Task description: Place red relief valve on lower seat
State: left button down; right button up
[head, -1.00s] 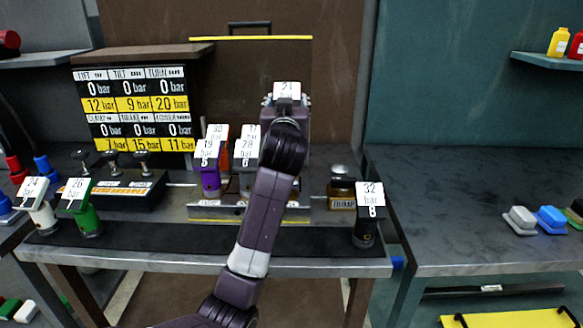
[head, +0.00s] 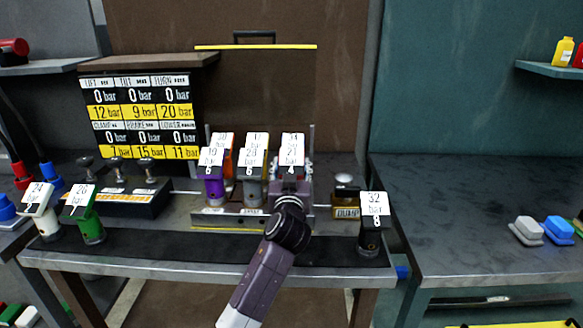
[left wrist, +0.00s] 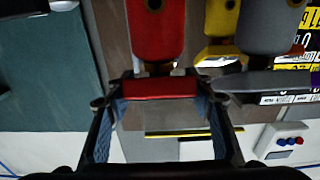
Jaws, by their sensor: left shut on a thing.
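The red relief valve shows in the left wrist view (left wrist: 156,28) as a red body, with a red block between my fingers. In the head view its white tag (head: 291,152) stands in line with the front tags, at the right end of the rack. My left gripper (head: 290,185) is in front of it and hides its body. In the left wrist view the gripper (left wrist: 160,90) is shut on the red valve. The rack (head: 228,219) holds the other valves; the seat under the red valve is hidden, so I cannot tell whether it touches.
A purple valve (head: 214,189) and a grey valve (head: 251,190) stand close to the left, with more valves behind. A black valve (head: 370,238) stands front right, and a green valve (head: 91,228) front left. A pressure board (head: 140,118) stands behind.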

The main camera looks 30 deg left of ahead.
pick_arm(q)
jog(key=shift+r, duration=0.1)
jog(key=c, duration=1.4)
grip_release()
jog(key=shift+f, duration=0.3)
jog(key=o, duration=0.5)
jog(key=shift+s+d+r, duration=0.1)
jog(key=shift+c, duration=0.2)
jog(key=shift+r, duration=0.15)
jog(key=v, duration=1.2)
jog(key=shift+p, duration=0.3)
